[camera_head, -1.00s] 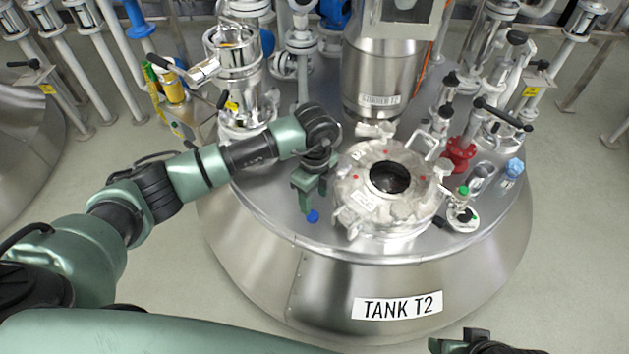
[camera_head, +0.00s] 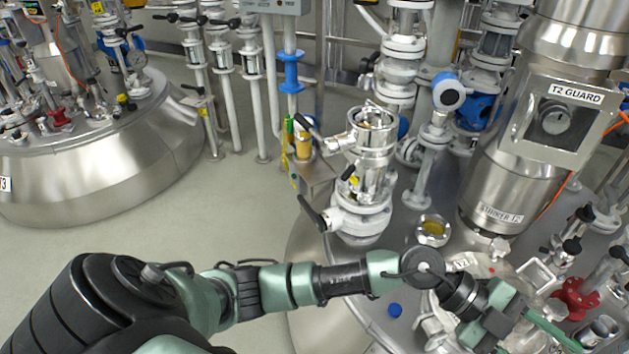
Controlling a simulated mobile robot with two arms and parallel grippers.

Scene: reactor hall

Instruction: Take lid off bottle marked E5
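No label reading E5 can be read in the head view, so I cannot tell which vessel is the E5 bottle. A small blue cap-like piece (camera_head: 395,310) lies on the steel tank top near its rim, apart from my gripper. A round, clear-rimmed vessel with amber contents (camera_head: 433,229) is on the tank top, behind my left wrist. My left gripper (camera_head: 510,322) is at the lower right, over the pale covered port. Its green fingers are spread, with nothing clearly held; the tips are partly lost among the fittings. My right gripper is out of view.
The pale port cover (camera_head: 480,264) is partly hidden by my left gripper. A red valve (camera_head: 577,298) stands right of it. A steel valve assembly (camera_head: 363,180) and the T2 GUARD column (camera_head: 530,125) rise behind. Open floor (camera_head: 235,215) lies left of the tank.

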